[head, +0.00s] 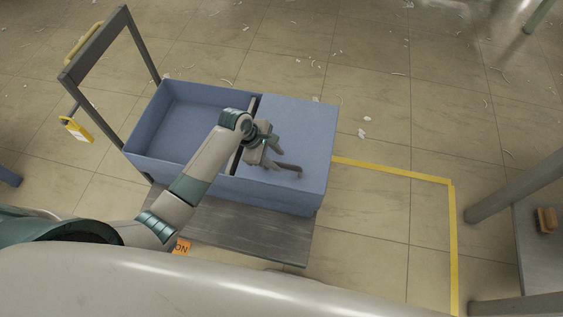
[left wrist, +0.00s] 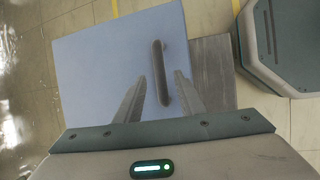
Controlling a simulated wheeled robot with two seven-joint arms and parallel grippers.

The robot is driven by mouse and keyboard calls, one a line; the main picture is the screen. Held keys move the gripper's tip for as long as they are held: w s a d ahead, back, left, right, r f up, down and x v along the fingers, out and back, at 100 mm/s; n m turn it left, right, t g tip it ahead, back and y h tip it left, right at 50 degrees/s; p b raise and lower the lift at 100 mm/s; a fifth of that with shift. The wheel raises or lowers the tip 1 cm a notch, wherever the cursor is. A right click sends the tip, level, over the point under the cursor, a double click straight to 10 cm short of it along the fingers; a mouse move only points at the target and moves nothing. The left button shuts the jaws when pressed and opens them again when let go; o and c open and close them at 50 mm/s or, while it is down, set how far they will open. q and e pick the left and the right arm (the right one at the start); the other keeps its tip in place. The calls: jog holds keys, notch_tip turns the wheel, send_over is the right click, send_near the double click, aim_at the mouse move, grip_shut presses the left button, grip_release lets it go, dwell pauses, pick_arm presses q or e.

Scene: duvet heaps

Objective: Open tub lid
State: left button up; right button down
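A blue tub (head: 150,125) sits on a cart. Its left half is open and looks empty, and a flat blue lid (head: 305,120) covers its right half. A dark bar handle (head: 288,167) is on the lid, near the front; it also shows in the left wrist view (left wrist: 159,65). My left gripper (head: 272,158) is over the lid beside the handle. In the left wrist view its two fingers (left wrist: 160,85) are apart, with the handle showing between them. I cannot tell how far above the handle they are. My right gripper is not in view.
Tiled floor with yellow tape (head: 400,172) lies between.

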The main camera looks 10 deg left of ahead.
aim_at(284, 164)
pick_arm(q)
jog(key=shift+x, duration=2.25)
grip_shut()
